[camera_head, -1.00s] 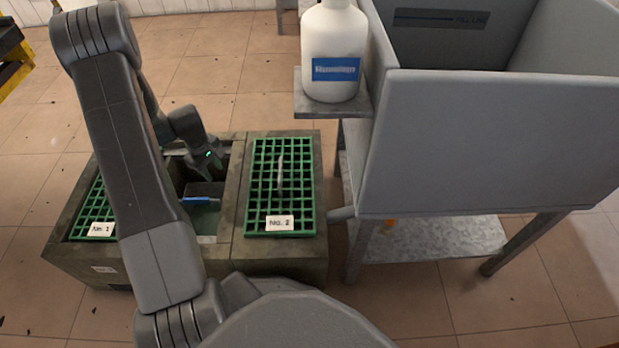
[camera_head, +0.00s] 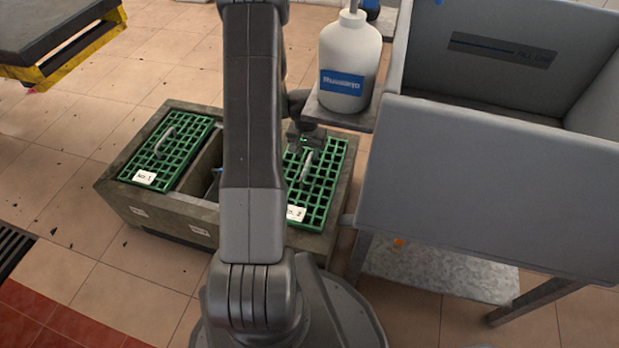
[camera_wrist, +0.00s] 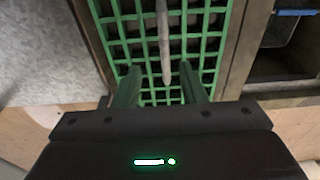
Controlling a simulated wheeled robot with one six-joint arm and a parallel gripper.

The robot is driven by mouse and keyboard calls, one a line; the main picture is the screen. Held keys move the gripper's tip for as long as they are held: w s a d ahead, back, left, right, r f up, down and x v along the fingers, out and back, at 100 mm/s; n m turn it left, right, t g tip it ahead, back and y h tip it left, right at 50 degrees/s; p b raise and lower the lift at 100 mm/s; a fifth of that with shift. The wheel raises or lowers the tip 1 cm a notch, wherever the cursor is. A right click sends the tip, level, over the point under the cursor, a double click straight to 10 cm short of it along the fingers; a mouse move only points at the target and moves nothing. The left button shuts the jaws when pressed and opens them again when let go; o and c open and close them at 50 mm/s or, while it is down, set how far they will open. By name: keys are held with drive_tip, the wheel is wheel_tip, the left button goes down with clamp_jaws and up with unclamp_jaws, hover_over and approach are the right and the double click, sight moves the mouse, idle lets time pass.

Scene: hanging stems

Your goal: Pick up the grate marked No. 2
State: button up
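The green grate marked No. 2 (camera_head: 325,188) lies on the right part of the stone trough, with a grey bar handle (camera_head: 306,165) standing on it. Its white label is partly hidden by my arm. My gripper (camera_head: 303,148) is above the far part of this grate, close to the handle. In the wrist view the gripper (camera_wrist: 165,92) is open, its two fingers apart over the grate (camera_wrist: 200,18). The handle (camera_wrist: 164,45) shows between and just beyond the fingers, and nothing is held. Whether the fingers touch the grate cannot be told.
A grate marked No. 1 (camera_head: 165,150) lies on the left part of the trough (camera_head: 150,205). The open middle compartment is mostly hidden by my arm. A white bottle (camera_head: 348,60) stands on a shelf beside the grey sink (camera_head: 480,180), close right of my gripper.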

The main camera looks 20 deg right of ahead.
sight(307, 164)
wheel_tip(307, 164, down, 3)
drive_tip(key=shift+w+d+f+b, duration=0.1)
drive_tip(key=shift+w+b, duration=0.05)
drive_tip(key=shift+b, duration=0.15)
drive_tip(key=f, duration=0.1)
drive_tip(key=f+b, duration=0.1)
drive_tip(key=f, duration=0.1)
drive_tip(key=f+b, duration=0.1)
drive_tip(key=f, duration=0.1)
drive_tip(key=shift+w, duration=0.4)
clamp_jaws()
drive_tip(key=shift+r, duration=0.1)
idle(0.7)
